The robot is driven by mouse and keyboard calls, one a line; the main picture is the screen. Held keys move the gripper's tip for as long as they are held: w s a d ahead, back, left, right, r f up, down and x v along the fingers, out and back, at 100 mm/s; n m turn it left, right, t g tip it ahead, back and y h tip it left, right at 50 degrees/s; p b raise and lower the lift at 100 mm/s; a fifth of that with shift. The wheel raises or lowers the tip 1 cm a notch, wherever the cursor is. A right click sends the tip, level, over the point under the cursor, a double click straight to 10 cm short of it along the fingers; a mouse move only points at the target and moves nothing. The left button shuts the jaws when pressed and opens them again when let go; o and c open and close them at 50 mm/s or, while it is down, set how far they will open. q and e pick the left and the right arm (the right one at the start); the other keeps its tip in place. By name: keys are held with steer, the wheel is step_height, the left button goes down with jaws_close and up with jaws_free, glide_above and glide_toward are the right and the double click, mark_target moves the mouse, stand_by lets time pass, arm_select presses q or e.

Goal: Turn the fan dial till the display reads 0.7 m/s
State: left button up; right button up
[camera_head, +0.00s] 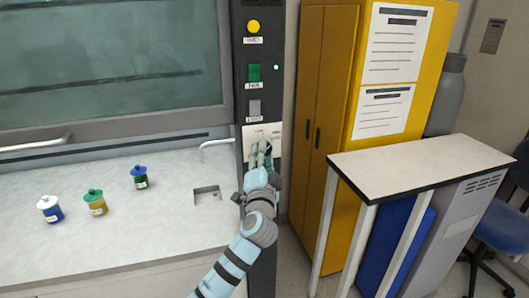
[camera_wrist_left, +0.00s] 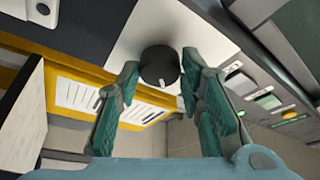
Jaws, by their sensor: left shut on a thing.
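The fan dial (camera_wrist_left: 158,66) is a round black knob with a white mark, on a pale plate (camera_wrist_left: 127,45). In the left wrist view it sits between the two fingers of my left gripper (camera_wrist_left: 160,72), which is shut on it. In the head view my left gripper (camera_head: 262,152) is at the pale plate low on the dark control column and hides the dial. No display reading can be made out in either view. My right gripper is not in view.
Above the plate, the column carries a yellow button (camera_head: 253,27), a green switch (camera_head: 254,73) and a grey switch (camera_head: 255,107). Several small lidded jars stand on the bench (camera_head: 120,235) at left. A yellow cabinet (camera_head: 340,130) and a white-topped table (camera_head: 420,165) stand at right.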

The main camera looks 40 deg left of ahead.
arm_select(q)
steer(key=o, duration=1.2)
steer(key=shift+c, duration=0.2)
steer(key=v, duration=1.2)
